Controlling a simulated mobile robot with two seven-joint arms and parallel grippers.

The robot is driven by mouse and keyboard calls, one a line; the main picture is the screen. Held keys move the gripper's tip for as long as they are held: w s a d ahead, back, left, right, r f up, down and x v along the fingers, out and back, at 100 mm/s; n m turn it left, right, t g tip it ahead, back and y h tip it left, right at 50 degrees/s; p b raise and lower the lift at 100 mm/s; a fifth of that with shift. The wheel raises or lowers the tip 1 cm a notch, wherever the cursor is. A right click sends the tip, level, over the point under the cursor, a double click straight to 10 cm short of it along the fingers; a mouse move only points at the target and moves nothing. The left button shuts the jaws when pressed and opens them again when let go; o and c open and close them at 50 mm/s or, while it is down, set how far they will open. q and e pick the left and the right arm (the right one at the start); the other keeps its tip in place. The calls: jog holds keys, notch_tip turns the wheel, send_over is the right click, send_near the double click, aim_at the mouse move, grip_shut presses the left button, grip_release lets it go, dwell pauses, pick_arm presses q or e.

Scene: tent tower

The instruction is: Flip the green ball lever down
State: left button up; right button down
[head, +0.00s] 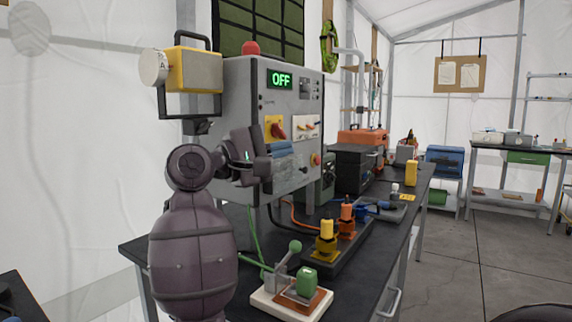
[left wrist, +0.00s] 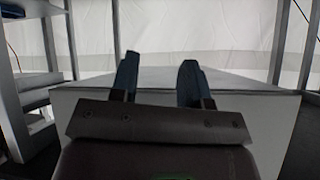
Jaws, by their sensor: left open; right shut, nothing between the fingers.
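The green ball lever (head: 295,246) stands near the front of the dark bench in the head view. Its ball is raised, at the upper end of a tilted arm above a pale base plate (head: 262,302). A green block (head: 307,281) on an orange-brown plate sits beside it on the same base. My right gripper (head: 283,149) is shut and empty, above and apart from the lever, in front of the grey control panel. My left gripper (left wrist: 158,78) is open with nothing between its fingers in the left wrist view; it is not seen in the head view.
The grey control panel (head: 253,92) with an OFF display stands behind my right gripper. Yellow (head: 326,236) and orange (head: 346,215) connectors stand on the bench right of the lever. A pale box-like surface (left wrist: 240,82) lies beyond my left fingers.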

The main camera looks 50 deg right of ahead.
notch_tip(320, 180, up, 2)
jog(key=shift+r, duration=0.15)
dwell(0.3)
dwell(0.4)
